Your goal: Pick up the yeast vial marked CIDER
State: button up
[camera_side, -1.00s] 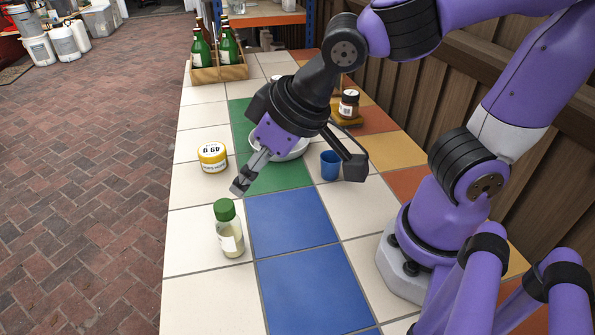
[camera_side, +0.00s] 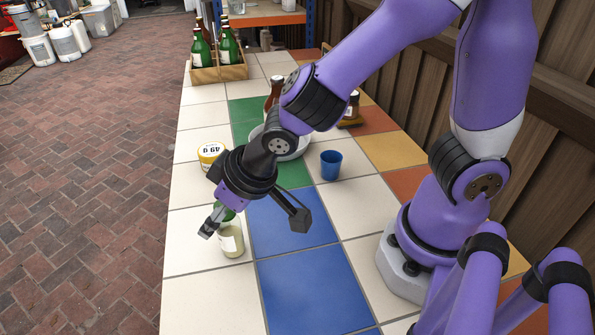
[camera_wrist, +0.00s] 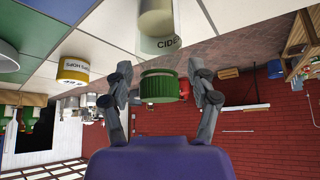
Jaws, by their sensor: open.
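The yeast vial (camera_side: 232,243) has a green cap and pale contents, and stands upright on the white tiles at the left of the table. In the wrist view its label on the vial (camera_wrist: 165,42) reads "CIDE", with the rest cut off by the curve. Its green cap (camera_wrist: 158,87) lies between my two fingers. My gripper (camera_side: 254,225) is open around the top of the vial, one finger on each side, with gaps to the cap in the wrist view (camera_wrist: 160,75). In the side view, the near finger and wrist partly hide the cap.
A yellow-and-white tub (camera_side: 211,153) stands behind my gripper and also shows in the wrist view (camera_wrist: 75,70). A blue cup (camera_side: 331,165), a bowl (camera_side: 291,147) and brown bottles stand farther back. Green bottles sit in a wooden crate (camera_side: 219,73). The blue tiles are clear.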

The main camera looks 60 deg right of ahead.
jog(key=shift+w+f, duration=0.15)
jog(key=shift+f, duration=0.05)
grip_shut()
jog(key=shift+r, duration=0.1)
